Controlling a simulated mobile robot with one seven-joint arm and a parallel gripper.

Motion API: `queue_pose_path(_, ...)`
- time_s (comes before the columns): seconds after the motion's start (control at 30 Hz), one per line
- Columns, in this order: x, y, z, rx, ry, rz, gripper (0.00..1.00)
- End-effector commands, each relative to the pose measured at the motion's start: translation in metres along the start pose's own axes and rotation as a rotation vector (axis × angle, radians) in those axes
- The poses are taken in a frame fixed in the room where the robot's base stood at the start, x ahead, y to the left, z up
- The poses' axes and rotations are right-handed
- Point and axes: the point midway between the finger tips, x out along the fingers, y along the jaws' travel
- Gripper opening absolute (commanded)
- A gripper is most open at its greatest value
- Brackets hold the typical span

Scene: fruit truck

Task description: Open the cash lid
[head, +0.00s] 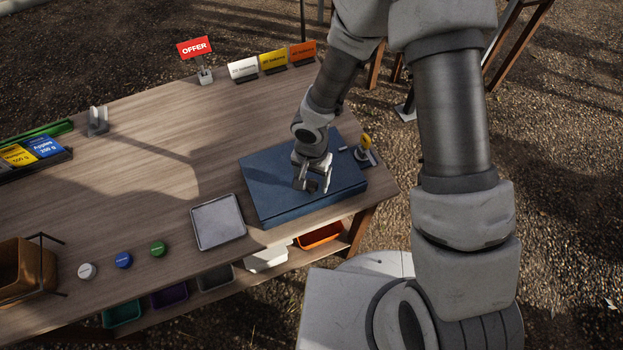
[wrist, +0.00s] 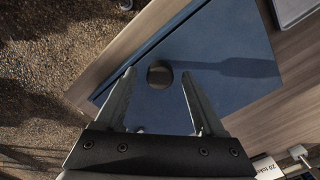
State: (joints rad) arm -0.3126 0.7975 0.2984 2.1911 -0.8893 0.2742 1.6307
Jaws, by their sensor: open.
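The blue cash box (head: 275,190) lies on the wooden table near its right end, with its flat lid closed. In the wrist view the blue lid (wrist: 225,65) fills the middle, with a dark round knob or recess (wrist: 159,75) on it; I cannot tell which. My gripper (head: 313,188) is over the lid, pointing down. In the wrist view my gripper (wrist: 158,74) is open and empty, its two fingers apart on either side of the dark round spot. I cannot tell whether the fingertips touch the lid. The arm hides part of the lid's back in the head view.
A grey tray (head: 218,222) sits left of the box. A small yellow-topped item (head: 366,141) stands by its right back corner. Card signs (head: 243,69) line the table's back edge. Coloured bins (head: 319,235) sit below. The table's middle left (head: 140,185) is clear.

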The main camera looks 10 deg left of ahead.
Motion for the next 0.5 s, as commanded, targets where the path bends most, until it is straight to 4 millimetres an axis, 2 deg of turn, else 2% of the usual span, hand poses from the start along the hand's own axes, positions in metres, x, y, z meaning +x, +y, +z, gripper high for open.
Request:
queue_pose_path(0.13,-0.0002,-0.0001,-0.0001,0.000,0.000,0.000,0.71)
queue_pose_path(0.17,-0.0002,-0.0001,-0.0001,0.000,0.000,0.000,0.68)
queue_pose_path(0.5,-0.0004,-0.0001,0.0000,-0.001,0.000,0.000,0.07)
